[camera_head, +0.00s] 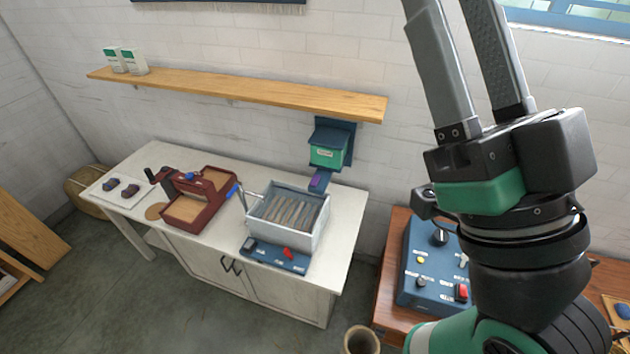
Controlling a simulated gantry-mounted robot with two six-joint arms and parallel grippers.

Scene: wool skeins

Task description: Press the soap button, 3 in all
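A green and blue box (328,150) hangs on the wall under the shelf, with a small label too small to read. A small purple piece (319,181) is just below it at the back of the white counter; I cannot tell if either holds the soap button. My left gripper is out of view.
A grey basin (258,226) with ribbed contents stands on the white counter (345,215), a blue panel (262,258) with a red lever before it. A dark red wooden device (165,190) and a white tray (98,193) are further left. A wooden shelf (240,92) runs above.

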